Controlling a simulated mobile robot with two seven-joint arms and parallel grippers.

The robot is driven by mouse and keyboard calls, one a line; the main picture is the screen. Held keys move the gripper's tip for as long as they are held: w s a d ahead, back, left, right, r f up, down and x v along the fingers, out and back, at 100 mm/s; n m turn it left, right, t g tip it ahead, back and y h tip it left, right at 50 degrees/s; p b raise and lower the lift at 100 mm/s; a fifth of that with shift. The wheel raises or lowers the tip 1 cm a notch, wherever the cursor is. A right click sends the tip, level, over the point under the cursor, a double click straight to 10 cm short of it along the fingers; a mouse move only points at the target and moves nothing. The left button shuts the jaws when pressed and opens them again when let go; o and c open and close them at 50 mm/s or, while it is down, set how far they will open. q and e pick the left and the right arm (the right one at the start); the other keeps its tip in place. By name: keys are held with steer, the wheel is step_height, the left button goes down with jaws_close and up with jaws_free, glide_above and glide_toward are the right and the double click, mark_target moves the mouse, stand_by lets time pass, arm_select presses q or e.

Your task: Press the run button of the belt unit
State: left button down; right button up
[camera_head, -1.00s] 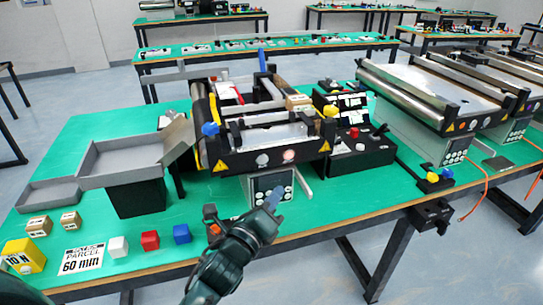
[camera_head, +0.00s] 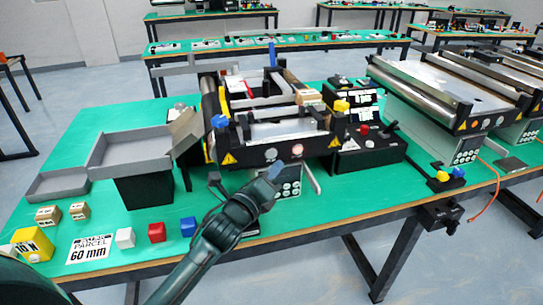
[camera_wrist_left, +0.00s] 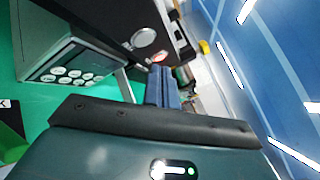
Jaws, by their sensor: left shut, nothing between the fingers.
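The belt unit (camera_head: 250,158) stands on the green table, with a black front face and yellow warning triangles. Two round buttons sit on that face: a grey one (camera_head: 271,155) and a pale one with a reddish mark (camera_head: 297,150). They also show in the left wrist view, the grey one (camera_wrist_left: 143,38) and the reddish one (camera_wrist_left: 158,57). I cannot read which is run. A keypad panel (camera_head: 291,187) is below. My left gripper (camera_head: 274,171) is shut and empty, its tip in front of the unit just below the buttons. Contact cannot be told. My right gripper is not in view.
A black control box (camera_head: 362,158) with a red button stands right of the unit. Grey trays (camera_head: 130,147) stand to the left. Small white, red and blue cubes (camera_head: 157,232) lie near the front edge. A second conveyor (camera_head: 430,85) is further right.

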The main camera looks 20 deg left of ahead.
mark_target(271, 154)
arm_select(q)
steer(key=shift+w+a, duration=0.55)
steer(key=shift+w, duration=0.3)
stand_by(0.3)
stand_by(0.8)
steer(key=shift+w+a, duration=0.1)
steer(key=shift+w, duration=0.05)
stand_by(0.3)
steer(key=shift+w+a, duration=0.1)
steer(key=shift+w, duration=0.1)
